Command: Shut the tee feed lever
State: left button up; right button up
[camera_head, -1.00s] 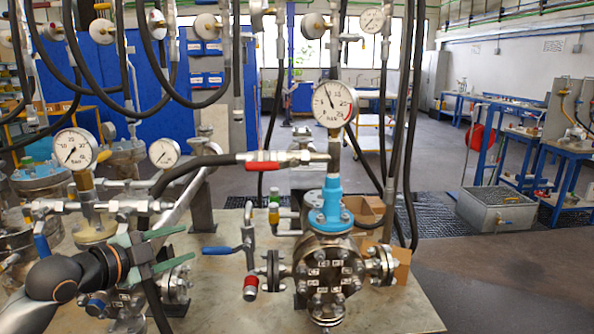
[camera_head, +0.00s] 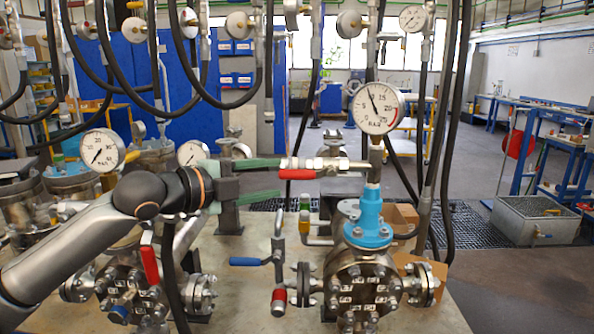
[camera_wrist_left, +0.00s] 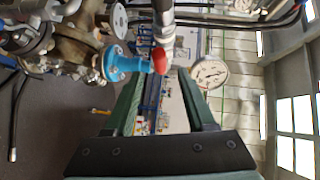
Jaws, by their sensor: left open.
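A red lever (camera_head: 297,174) hangs just under a horizontal valve and pipe (camera_head: 335,164), left of the tee below the large round gauge (camera_head: 377,108). The lever lies parallel to the pipe. My left gripper (camera_head: 281,178) is open. Its green fingers point right, one above and one below the lever's left end; I cannot tell whether they touch it. In the left wrist view the lever's red end (camera_wrist_left: 160,61) shows ahead, between the open fingertips (camera_wrist_left: 160,78). My right gripper is not in view.
A blue fitting (camera_head: 369,222) tops the flanged vessel (camera_head: 362,284) below the tee. A blue lever (camera_head: 246,262) and another red lever (camera_head: 150,265) sit lower left. Black hoses (camera_head: 447,130) hang close on the right.

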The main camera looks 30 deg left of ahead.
aim_at(288, 178)
pick_arm(q)
jog(key=shift+x, duration=1.85)
jog(key=shift+w+d+f+p, duration=0.1)
jog(key=shift+w+d+p, duration=0.05)
jog(key=shift+w+p, duration=0.3)
jog(key=shift+w+f+b, duration=0.3)
jog(key=shift+w+b, duration=0.05)
jog(key=shift+b, duration=0.2)
jog(key=shift+w+b, duration=0.4)
jog(key=shift+w, duration=0.1)
jog(key=shift+w+d+r, duration=0.1)
jog(key=shift+w+d, duration=0.15)
jog(key=shift+w, duration=0.1)
jog(key=shift+c, duration=0.3)
grip_shut()
